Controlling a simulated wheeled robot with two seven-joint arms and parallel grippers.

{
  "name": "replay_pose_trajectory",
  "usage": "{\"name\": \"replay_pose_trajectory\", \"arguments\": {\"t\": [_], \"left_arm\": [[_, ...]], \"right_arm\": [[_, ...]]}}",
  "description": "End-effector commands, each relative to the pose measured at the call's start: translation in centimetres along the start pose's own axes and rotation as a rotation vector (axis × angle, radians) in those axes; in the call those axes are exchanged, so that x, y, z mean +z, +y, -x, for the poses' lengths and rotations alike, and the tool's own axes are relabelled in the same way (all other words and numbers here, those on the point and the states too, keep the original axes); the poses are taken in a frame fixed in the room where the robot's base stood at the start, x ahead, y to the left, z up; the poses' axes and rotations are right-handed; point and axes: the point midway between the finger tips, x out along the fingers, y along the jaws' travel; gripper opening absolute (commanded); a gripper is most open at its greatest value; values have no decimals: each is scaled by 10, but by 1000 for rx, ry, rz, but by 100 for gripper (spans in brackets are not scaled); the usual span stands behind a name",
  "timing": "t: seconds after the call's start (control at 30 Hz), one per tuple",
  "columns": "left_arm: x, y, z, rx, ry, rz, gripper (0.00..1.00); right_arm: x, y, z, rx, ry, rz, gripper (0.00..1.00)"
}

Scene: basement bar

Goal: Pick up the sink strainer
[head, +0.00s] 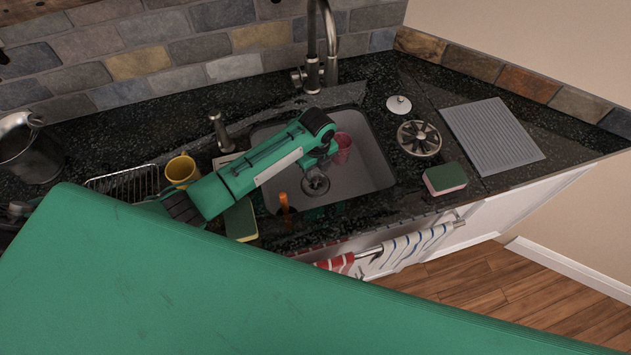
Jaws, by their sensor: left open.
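A round metal piece with dark slots, which looks like the sink strainer (419,138), lies flat on the dark counter right of the sink. My left arm reaches in from the left over the sink. My left gripper (320,160) points down over the basin, left of the strainer and apart from it. It is open; its fingers are small and partly hidden by the wrist. My right gripper is not in view.
The sink (369,175) holds a reddish cup (342,148) and a round drain (315,183). Near the strainer are a small white lid-like piece (398,105), a sponge (445,179) and a grey ridged mat (492,136). A tap (313,70) stands behind; a yellow mug (182,171) is left.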

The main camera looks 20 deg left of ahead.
Motion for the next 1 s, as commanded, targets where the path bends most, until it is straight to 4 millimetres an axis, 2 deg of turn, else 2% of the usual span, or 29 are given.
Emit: {"name": "replay_pose_trajectory", "arguments": {"t": [0.2, 0.4, 0.7, 0.9, 0.93, 1.0], "left_arm": [[5, 0, -22, 4, 2, 1, 44], [6, 0, -44, 2, 2, 0, 44], [6, 0, -49, 1, 0, -1, 44], [6, 0, -48, 1, 0, 0, 4], [6, 0, -48, 1, 0, 0, 0], [6, 0, -48, 1, 0, 0, 0]], "right_arm": [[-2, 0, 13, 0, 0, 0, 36], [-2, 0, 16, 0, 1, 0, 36], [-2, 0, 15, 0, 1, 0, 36], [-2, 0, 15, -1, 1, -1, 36], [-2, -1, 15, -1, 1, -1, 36], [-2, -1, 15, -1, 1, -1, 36]]}}
